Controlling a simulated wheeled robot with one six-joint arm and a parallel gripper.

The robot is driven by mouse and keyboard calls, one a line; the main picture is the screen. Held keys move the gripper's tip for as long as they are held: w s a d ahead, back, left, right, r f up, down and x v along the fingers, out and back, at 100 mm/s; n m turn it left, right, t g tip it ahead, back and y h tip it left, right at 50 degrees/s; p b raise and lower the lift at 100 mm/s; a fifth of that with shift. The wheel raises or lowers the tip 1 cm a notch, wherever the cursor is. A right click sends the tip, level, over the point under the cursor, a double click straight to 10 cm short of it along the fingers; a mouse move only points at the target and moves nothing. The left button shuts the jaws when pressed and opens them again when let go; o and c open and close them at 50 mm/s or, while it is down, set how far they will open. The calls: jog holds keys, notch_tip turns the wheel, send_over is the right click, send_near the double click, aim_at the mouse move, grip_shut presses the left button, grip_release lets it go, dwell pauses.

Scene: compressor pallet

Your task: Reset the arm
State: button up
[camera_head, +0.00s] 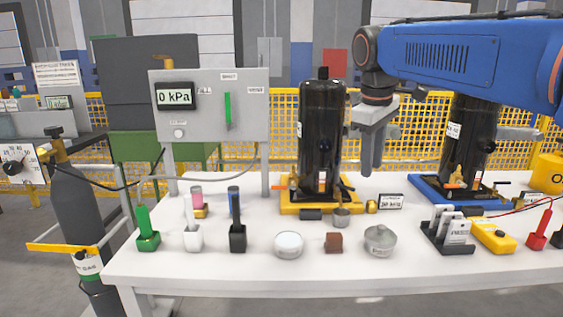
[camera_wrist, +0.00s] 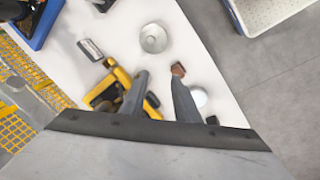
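My gripper (camera_head: 372,172) hangs from the blue arm above the white table, fingers pointing down, just right of the left black compressor (camera_head: 322,130). In the wrist view, the two grey fingers of my gripper (camera_wrist: 158,78) stand apart with a gap between them. I see nothing held in that gap. The yellow base (camera_wrist: 112,88) of a compressor shows below and behind the fingers.
A second black compressor (camera_head: 470,140) stands on a blue base at right. Along the front are a lidded metal pot (camera_head: 380,241), a brown block (camera_head: 334,243), a white round dish (camera_head: 289,244) and brush-like tools. A gauge panel (camera_head: 212,108) stands at back left.

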jog(key=s+d+f+m+t, duration=0.1)
jog(key=s+d+f+m, duration=0.2)
jog(key=s+f, duration=0.9)
jog(key=s+d+f+m+t+y, duration=0.1)
jog(key=s+d+f+m, duration=0.3)
jog(key=s+f, duration=0.9)
jog(key=shift+d+m+t, duration=0.3)
jog(key=shift+m+t, duration=0.1)
jog(key=shift+m, duration=0.5)
